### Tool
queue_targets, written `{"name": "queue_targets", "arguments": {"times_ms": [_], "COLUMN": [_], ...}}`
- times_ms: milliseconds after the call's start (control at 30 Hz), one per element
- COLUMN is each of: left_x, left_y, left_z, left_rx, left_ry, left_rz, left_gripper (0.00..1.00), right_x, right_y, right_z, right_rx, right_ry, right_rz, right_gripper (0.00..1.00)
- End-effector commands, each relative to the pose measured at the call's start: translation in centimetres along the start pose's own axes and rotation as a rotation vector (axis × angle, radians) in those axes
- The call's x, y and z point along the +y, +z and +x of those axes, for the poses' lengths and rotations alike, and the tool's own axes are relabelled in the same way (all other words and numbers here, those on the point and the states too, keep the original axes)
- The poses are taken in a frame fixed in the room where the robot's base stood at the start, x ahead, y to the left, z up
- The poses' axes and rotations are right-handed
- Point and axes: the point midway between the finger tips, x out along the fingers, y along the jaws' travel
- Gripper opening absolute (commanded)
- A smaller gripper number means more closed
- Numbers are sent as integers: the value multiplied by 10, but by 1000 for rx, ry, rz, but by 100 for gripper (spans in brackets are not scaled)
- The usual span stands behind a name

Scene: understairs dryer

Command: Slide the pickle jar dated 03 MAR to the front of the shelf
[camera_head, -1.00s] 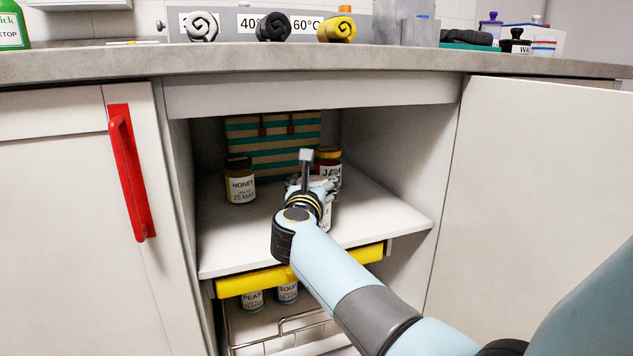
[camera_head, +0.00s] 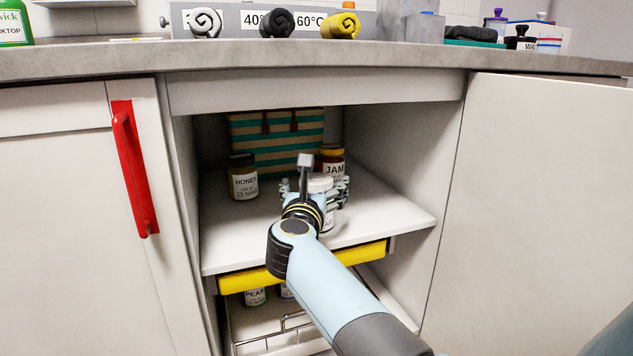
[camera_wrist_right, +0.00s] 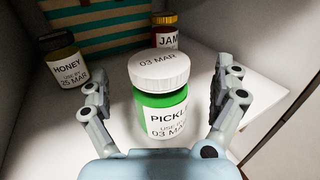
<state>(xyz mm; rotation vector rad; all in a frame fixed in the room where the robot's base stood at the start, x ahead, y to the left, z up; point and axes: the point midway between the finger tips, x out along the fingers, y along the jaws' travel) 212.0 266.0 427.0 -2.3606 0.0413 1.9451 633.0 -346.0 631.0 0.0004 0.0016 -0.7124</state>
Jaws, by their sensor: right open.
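The pickle jar (camera_wrist_right: 160,97) has a white lid marked 03 MAR, a green body and a label reading PICKLE, USE BY 03 MAR. It stands upright on the white shelf (camera_head: 375,215) in the open cupboard. In the head view the pickle jar (camera_head: 328,215) is partly hidden behind my right wrist. My right gripper (camera_wrist_right: 163,100) is open, with one finger on each side of the jar; gaps show between the fingers and the jar. In the head view the right gripper (camera_head: 316,186) is mostly hidden by its own wrist. My left gripper is not in view.
A honey jar (camera_head: 243,182) stands left on the shelf. A jam jar (camera_head: 334,163) stands behind the pickle jar. A striped teal and tan bag (camera_head: 270,145) is at the back. Below are a yellow bar (camera_head: 245,281) and a wire basket (camera_head: 268,335) with jars. The shelf's front is clear.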

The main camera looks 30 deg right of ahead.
Motion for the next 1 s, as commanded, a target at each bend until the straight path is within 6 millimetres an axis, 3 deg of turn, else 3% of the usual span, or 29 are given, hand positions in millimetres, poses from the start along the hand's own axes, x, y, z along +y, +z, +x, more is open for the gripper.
{"name": "queue_targets", "arguments": {"times_ms": [100,267,833,933,1000], "left_x": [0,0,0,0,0], "left_y": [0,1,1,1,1], "left_z": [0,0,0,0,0], "left_rx": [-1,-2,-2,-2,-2], "left_ry": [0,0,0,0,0], "left_rz": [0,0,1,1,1], "left_gripper": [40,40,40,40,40], "right_x": [0,0,0,-5,-15], "right_y": [-1,-1,-1,-11,-28], "right_z": [-20,-34,-36,-41,-49], "right_rx": [3,1,1,16,38], "right_ry": [0,-1,-1,-1,-1], "right_rz": [1,0,-1,-15,-43], "right_gripper": [97,97,97,97,97]}}
